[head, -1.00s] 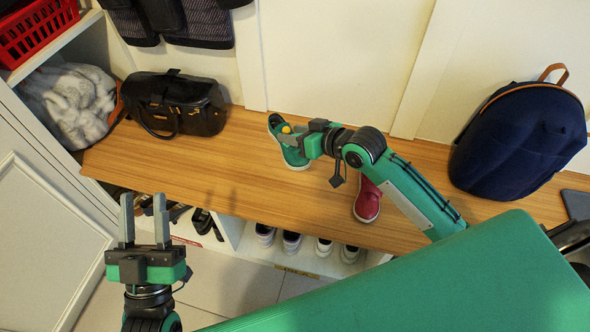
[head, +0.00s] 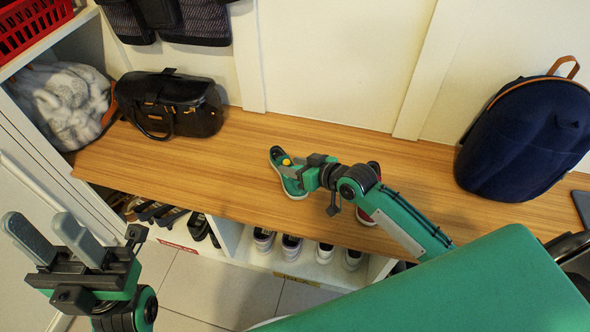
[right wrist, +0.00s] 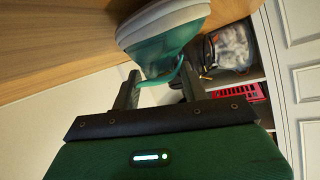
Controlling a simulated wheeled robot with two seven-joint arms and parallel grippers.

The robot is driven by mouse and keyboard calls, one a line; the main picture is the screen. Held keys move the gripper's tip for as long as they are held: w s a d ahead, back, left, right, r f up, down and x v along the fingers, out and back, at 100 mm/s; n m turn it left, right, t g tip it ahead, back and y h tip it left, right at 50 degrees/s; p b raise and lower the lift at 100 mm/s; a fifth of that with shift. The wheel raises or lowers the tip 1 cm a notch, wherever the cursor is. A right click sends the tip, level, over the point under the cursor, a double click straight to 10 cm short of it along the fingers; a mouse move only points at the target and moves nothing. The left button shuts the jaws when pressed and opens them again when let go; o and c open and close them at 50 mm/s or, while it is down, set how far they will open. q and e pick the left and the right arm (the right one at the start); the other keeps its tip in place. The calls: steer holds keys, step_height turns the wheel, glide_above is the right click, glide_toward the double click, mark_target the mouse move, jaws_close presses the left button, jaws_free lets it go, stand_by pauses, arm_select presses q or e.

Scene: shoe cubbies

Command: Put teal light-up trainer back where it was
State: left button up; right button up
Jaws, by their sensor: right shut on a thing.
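The teal trainer (head: 287,172) with a white sole is at the middle of the wooden bench top (head: 215,165). My right gripper (head: 297,166) is shut on it, and I cannot tell whether its sole touches the wood. In the right wrist view the trainer (right wrist: 165,50) sits between the fingers of my right gripper (right wrist: 158,92). A yellow spot shows near the trainer's opening. My left gripper (head: 55,228) is open and empty, low at the left, in front of the bench. A red shoe (head: 366,213) stands on the bench, partly hidden behind my right arm.
Below the bench, cubbies (head: 235,238) hold several pairs of shoes. A black handbag (head: 170,103) and a grey fluffy item (head: 65,105) are at the left. A navy backpack (head: 525,140) stands at the right. The bench between handbag and trainer is clear.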

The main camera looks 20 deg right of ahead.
steer(key=shift+f, duration=0.4)
steer(key=shift+r, duration=0.1)
steer(key=o, duration=1)
